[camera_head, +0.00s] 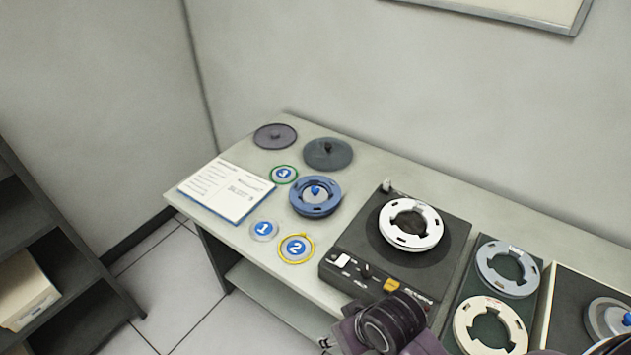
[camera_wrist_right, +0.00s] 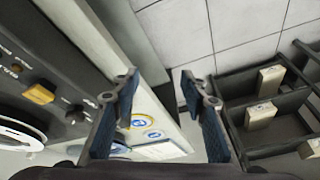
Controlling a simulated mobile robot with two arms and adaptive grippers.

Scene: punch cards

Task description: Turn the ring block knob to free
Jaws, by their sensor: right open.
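A black device (camera_head: 360,232) with a white slotted ring (camera_head: 411,224) on its turntable stands on the table. An orange knob (camera_head: 391,285) sits on its front panel; it also shows in the right wrist view at the left (camera_wrist_right: 40,93). I cannot read its label or setting, nor tell for sure that it is the ring block knob. My right gripper (camera_wrist_right: 158,90) is open and empty, with blue-padded fingers apart; the orange knob lies to the left of them, not between them. In the head view my right arm is at the bottom, just in front of the knob. My left gripper is not seen.
Small dark knobs (camera_wrist_right: 74,112) flank the orange knob. Grey and cream rings (camera_head: 508,269) lie on a dark tray to the right. A shelf (camera_head: 60,262) stands far left.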

